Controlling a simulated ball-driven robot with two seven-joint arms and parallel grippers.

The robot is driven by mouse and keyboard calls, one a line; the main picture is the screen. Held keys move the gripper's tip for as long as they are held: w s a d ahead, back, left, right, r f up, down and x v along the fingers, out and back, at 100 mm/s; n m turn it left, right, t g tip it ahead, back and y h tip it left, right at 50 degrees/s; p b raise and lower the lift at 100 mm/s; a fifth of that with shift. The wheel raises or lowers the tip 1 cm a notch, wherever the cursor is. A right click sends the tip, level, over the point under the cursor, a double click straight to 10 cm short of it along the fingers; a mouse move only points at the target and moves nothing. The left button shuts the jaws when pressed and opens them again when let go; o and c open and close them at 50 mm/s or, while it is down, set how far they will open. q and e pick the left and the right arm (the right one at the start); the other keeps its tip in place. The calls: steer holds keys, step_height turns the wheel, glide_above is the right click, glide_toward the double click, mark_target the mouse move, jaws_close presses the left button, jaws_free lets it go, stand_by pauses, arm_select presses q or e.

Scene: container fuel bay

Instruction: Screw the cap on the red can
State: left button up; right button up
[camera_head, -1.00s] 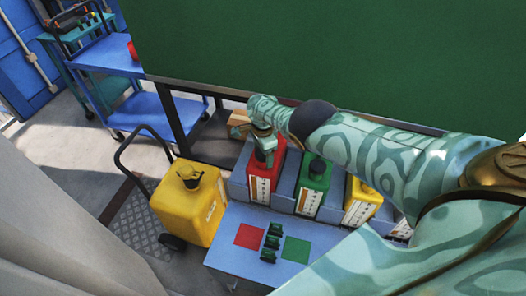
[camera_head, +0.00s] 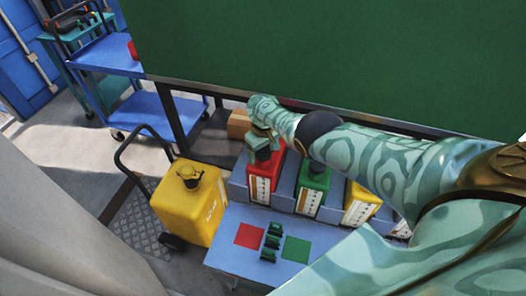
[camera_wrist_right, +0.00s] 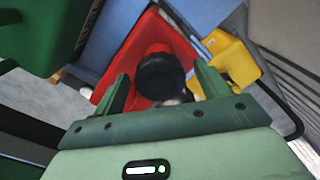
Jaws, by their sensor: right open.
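The red can (camera_head: 264,180) stands in the row on the blue stepped stand, at its left end. In the right wrist view the can's red top (camera_wrist_right: 133,62) lies below my gripper. A round black cap (camera_wrist_right: 160,80) sits at its red neck; I cannot tell how tightly it is seated. My right gripper (camera_head: 262,146) is over the can's top. Its two green fingers (camera_wrist_right: 160,90) are open, one on each side of the cap, with visible gaps. In the head view the gripper hides part of the cap. My left gripper is not in view.
A green can (camera_head: 313,190) and a yellow can (camera_head: 360,203) stand to the right. A blue table (camera_head: 228,262) in front holds red and green squares and several dark green pieces. A large yellow container (camera_head: 190,215) stands left. A dark green panel (camera_head: 330,50) is behind.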

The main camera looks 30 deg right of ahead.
steer(key=c, duration=1.2)
steer(key=shift+o, duration=0.2)
steer(key=m, duration=0.2)
steer(key=shift+m, duration=0.3)
steer(key=m, duration=0.4)
steer(key=shift+m, duration=0.3)
steer(key=m, duration=0.4)
steer(key=shift+m, duration=0.3)
steer(key=m, duration=0.4)
steer(key=o, duration=1)
step_height(320, 180, up, 8)
steer(key=p, duration=0.6)
